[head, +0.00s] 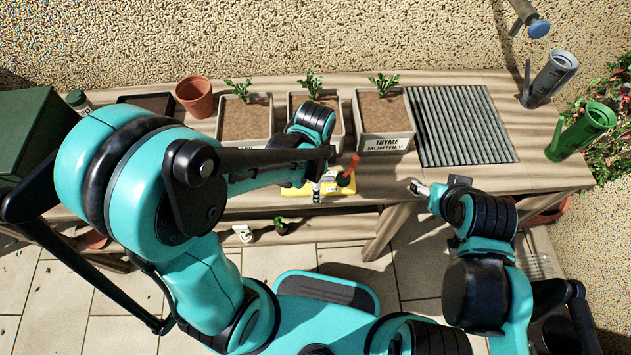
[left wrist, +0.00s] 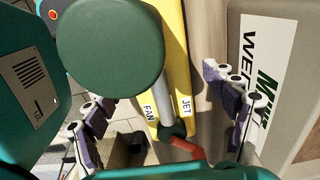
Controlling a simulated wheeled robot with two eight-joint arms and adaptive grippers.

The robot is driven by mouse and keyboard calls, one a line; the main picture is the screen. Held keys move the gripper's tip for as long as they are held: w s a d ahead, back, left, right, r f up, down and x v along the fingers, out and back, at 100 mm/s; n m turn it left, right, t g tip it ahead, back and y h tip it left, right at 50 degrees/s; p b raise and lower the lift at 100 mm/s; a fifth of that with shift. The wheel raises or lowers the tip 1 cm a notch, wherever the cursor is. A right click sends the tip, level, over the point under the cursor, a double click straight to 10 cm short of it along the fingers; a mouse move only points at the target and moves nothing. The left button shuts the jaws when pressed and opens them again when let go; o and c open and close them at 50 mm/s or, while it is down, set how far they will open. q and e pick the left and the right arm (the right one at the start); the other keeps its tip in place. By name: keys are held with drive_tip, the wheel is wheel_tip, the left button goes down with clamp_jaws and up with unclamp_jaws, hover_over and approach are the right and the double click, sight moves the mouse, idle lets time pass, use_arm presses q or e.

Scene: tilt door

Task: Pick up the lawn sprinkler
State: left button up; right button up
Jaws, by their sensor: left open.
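The lawn sprinkler (head: 345,188) is a yellow bar with a grey tube and a red part, lying at the front edge of the wooden bench. My left gripper (head: 318,182) is above it and partly hides it. In the left wrist view the sprinkler (left wrist: 178,62) shows FAN and JET labels and runs between the open left fingers (left wrist: 165,125), with no clear contact. A large dark green disc there covers part of it; I cannot tell what it belongs to. My right gripper (head: 436,187) is near the bench front, right of the sprinkler; its opening is unclear.
Several planter boxes (head: 384,110) stand behind the sprinkler, one close to the left fingers. A terracotta pot (head: 195,97) is left of them. A ribbed grey mat (head: 465,125) and a green watering can (head: 580,132) are at right. A lower shelf (head: 345,222) lies below.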

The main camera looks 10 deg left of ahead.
use_arm(q)
drive_tip(key=c, duration=1.5)
